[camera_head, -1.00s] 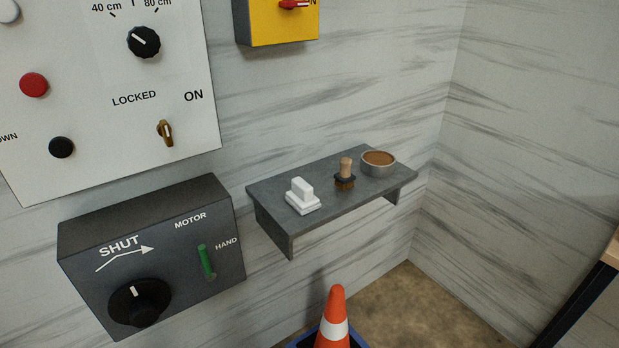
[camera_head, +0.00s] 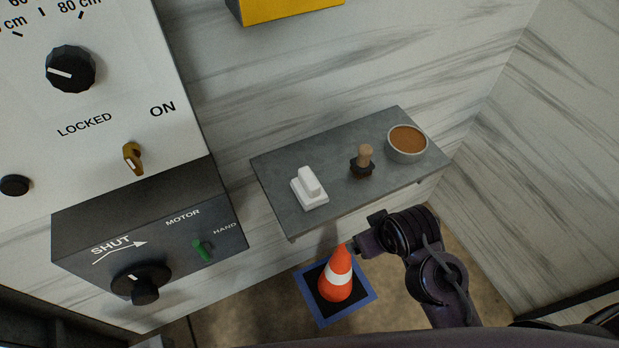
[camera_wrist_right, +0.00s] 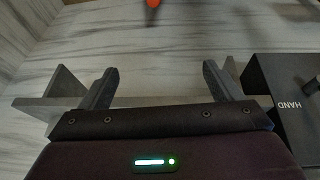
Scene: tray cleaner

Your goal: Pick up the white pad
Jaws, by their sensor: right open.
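The white pad (camera_head: 310,188), a white block with a raised grip on top, sits on the left part of the grey wall shelf (camera_head: 275,170). My right arm comes in from the bottom right in the head view. Its end is below and in front of the shelf, to the right of and lower than the pad. In the right wrist view my right gripper (camera_wrist_right: 160,85) is open and empty, its two fingers apart before the shelf (camera_wrist_right: 150,101). The pad does not show in that view. My left gripper is not in view.
A wooden-handled brush (camera_head: 363,161) and a round bowl of brown stuff (camera_head: 407,143) stand right of the pad. A dark control box (camera_head: 150,235) is left of the shelf. An orange cone (camera_head: 336,274) stands below, close to my right arm.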

